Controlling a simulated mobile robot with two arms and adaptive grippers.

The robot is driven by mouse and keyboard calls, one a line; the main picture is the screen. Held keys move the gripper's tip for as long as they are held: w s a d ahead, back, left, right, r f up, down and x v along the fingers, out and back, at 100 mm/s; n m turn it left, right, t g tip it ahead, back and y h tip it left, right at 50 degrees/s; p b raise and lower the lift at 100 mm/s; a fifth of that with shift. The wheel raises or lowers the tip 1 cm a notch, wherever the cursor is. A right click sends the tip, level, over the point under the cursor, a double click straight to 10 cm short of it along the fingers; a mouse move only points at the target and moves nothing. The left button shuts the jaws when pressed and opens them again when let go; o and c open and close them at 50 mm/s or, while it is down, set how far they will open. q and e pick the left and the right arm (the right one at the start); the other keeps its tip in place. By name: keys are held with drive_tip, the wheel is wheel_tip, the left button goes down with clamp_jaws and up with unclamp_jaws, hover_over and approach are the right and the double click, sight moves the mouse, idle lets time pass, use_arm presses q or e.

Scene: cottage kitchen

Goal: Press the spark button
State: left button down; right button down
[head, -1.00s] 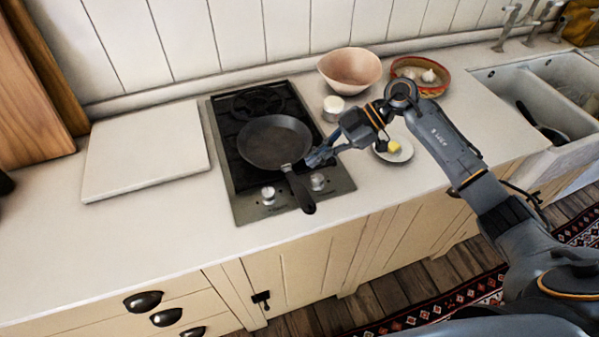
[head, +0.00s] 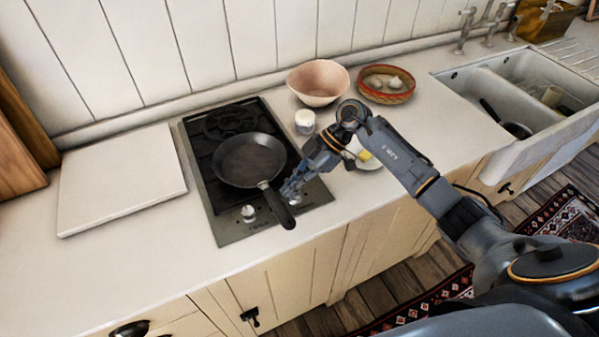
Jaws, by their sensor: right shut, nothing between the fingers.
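The two-burner gas hob (head: 222,236) is set in the counter, with a steel control strip along its front edge. A left knob (head: 249,213) shows on the strip; the right knob is largely hidden by my gripper. I cannot make out the spark button; the pan handle and my gripper cover part of the strip. A black frying pan (head: 248,160) sits on the front burner, its handle reaching over the strip between the knobs. My right gripper (head: 287,190) is shut and empty, low by the strip's right part, just right of the handle. Contact cannot be told. My left gripper is not in view.
A white board (head: 120,180) lies left of the hob. A white jar (head: 305,121), a pink bowl (head: 318,80), a red basket (head: 386,84) and a plate with a yellow piece (head: 365,155) stand to the right. The counter's front left is clear.

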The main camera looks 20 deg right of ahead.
drive_tip(key=x, duration=0.4)
drive_tip(key=shift+a+p, duration=0.1)
drive_tip(key=shift+p, duration=0.3)
drive_tip(key=shift+f, duration=0.1)
